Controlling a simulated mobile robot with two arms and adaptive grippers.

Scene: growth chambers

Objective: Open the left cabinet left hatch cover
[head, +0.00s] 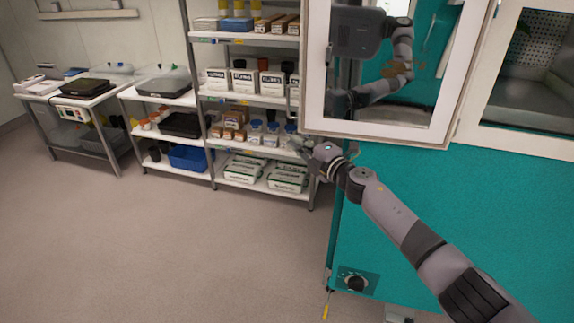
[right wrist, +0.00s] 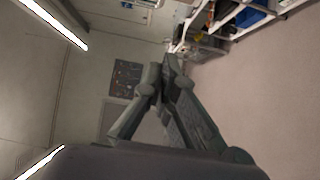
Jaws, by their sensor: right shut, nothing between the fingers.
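The teal cabinet (head: 460,220) stands at the right of the head view. Its left hatch cover (head: 385,132) is a white-framed glass panel. The cover's left edge juts out past the cabinet's left side, so it appears to stand ajar. My right gripper (head: 299,146) is just below the cover's lower left corner, shut and empty; contact with the cover cannot be told. In the right wrist view the gripper (right wrist: 170,62) has its fingertips together, with no cover between them. My left gripper is not in view.
A second white-framed hatch (head: 520,140) is at the right. A shelf rack (head: 245,100) with boxes and bottles stands behind my right gripper. Benches (head: 70,95) stand further left. The floor (head: 150,240) at the front left is clear.

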